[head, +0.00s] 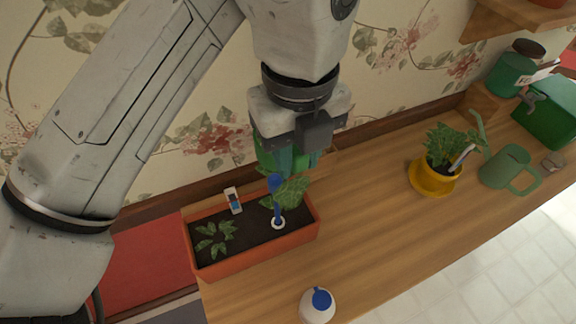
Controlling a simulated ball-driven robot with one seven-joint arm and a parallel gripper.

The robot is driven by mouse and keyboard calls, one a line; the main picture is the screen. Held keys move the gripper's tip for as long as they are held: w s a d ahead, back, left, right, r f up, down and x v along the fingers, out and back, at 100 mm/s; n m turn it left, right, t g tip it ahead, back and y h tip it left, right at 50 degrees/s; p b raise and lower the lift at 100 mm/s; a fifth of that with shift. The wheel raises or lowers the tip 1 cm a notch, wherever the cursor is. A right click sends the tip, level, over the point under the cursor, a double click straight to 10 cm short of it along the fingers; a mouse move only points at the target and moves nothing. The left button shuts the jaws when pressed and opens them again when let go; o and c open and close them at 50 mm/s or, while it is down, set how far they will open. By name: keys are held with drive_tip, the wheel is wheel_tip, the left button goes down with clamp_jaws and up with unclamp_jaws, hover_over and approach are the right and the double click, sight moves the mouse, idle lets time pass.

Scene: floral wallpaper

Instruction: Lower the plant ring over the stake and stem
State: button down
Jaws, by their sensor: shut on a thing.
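My gripper (285,168) hangs over the orange planter box (262,260), its green fingers shut at the top of a leafy plant (292,190). The arm comes in from above. A blue upright piece (276,202) runs from just below the fingers down toward the dark soil. A small white ring (278,224) shows at its lower end, low over the soil. I cannot tell whether the ring surrounds both stake and stem or touches the soil. The grip on the plant ring and the stem are largely hidden by fingers and leaves.
A white bottle with a blue cap (318,306) stands in front. A yellow potted plant (434,180) and green watering can (508,170) stand right. Bare wood lies between.

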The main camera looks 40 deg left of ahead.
drive_tip(key=shift+s+a+f, duration=0.1)
drive_tip(key=shift+a, duration=0.1)
drive_tip(key=shift+f+b, duration=0.8)
drive_tip(key=shift+b, duration=0.05)
wheel_tip(320, 180, down, 13)
drive_tip(key=b, duration=0.7)
drive_tip(key=shift+b, duration=0.4)
drive_tip(key=c, duration=0.8)
unclamp_jaws()
drive_tip(key=shift+r, duration=0.15)
